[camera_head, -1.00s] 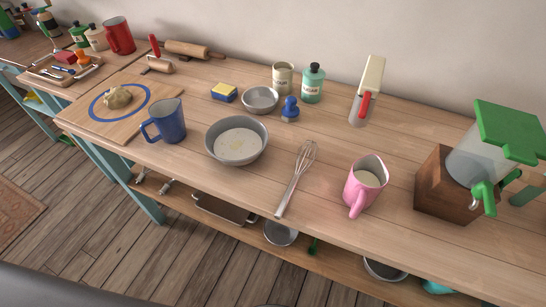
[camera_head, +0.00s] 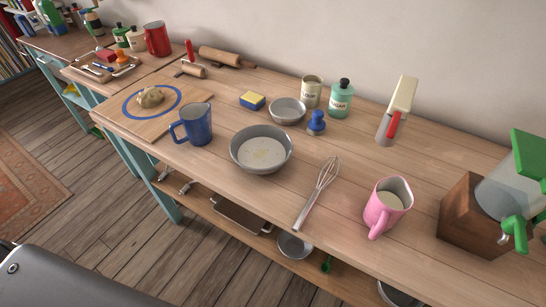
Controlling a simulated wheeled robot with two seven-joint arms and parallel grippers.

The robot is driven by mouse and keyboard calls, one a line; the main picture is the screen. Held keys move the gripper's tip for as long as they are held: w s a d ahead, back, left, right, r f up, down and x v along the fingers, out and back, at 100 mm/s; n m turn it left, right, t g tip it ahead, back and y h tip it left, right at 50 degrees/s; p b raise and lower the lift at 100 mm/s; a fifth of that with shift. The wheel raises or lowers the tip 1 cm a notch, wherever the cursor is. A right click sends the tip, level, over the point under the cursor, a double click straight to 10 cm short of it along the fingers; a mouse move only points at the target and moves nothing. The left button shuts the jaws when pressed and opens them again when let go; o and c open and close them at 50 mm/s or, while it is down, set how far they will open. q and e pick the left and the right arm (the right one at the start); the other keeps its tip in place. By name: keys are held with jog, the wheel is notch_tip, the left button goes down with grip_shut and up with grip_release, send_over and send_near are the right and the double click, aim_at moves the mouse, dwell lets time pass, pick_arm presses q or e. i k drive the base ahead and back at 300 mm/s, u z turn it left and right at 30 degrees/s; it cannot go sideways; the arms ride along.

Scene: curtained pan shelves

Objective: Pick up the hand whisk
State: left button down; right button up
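The hand whisk (camera_head: 318,192) lies on the wooden table (camera_head: 255,196). Its wire head points toward the back and its metal handle toward the front edge. It is between the grey mixing bowl (camera_head: 261,150) on its left and the pink jug (camera_head: 388,207) on its right, touching neither. Neither of my grippers shows in the head view.
A blue jug (camera_head: 193,125) and a board with dough (camera_head: 151,97) stand at the left. A brown block with a green-lidded container (camera_head: 478,220) stands at the right. The table around the whisk is clear. Pans sit on the shelf below.

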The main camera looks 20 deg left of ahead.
aim_at(296, 228)
jog(key=z, duration=3.3)
jog(key=k, duration=2.8)
jog(key=u, duration=2.25)
